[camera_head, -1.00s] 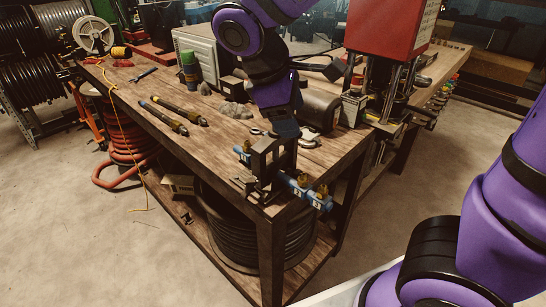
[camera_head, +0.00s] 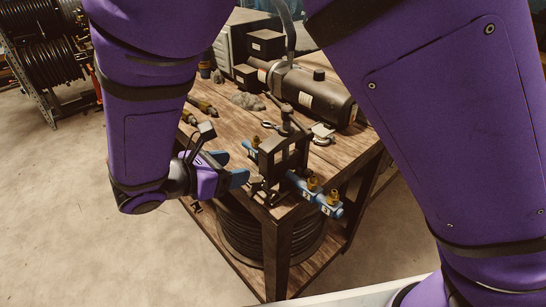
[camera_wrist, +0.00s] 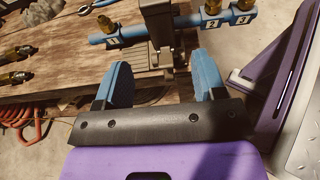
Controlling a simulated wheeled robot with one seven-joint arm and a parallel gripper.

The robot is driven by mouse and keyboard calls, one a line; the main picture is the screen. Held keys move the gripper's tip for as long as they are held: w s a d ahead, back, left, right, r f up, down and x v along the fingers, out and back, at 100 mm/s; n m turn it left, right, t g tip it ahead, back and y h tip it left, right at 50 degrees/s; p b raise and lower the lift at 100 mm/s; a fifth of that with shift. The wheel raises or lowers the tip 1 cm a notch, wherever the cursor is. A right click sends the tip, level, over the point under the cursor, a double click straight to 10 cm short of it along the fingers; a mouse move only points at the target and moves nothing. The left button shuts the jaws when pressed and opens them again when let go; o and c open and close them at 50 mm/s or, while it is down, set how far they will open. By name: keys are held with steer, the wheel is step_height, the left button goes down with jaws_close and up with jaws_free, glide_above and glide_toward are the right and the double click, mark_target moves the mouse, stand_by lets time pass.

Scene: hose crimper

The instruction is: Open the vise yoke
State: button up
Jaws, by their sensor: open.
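The vise, with its dark upright yoke (camera_head: 284,152), stands at the near corner of the workbench. A blue manifold bar (camera_head: 318,193) with brass fittings runs through or behind it; I cannot tell which. The yoke looks closed over the bar. My gripper (camera_head: 237,168) is open and empty, just left of the vise, with its blue fingers pointing at it. In the wrist view, the yoke (camera_wrist: 160,22) rises beyond and between the two open fingers (camera_wrist: 162,62). A small grey metal part (camera_wrist: 168,62) low on the vise lies between the fingertips. Contact is not visible.
The wooden workbench (camera_head: 215,133) carries a dark cylindrical machine (camera_head: 318,95), yellow-tipped hose pieces (camera_head: 203,106) and grey rags (camera_head: 250,101) behind the vise. A coiled black hose (camera_head: 245,230) sits on the lower shelf. Floor to the left is clear.

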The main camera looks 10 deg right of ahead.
mark_target(263, 162)
steer(key=x, duration=1)
steer(key=shift+w+d+f, duration=0.1)
steer(key=shift+w+d, duration=0.1)
steer(key=shift+d, duration=0.05)
steer(key=shift+c, duration=0.5)
jaws_close()
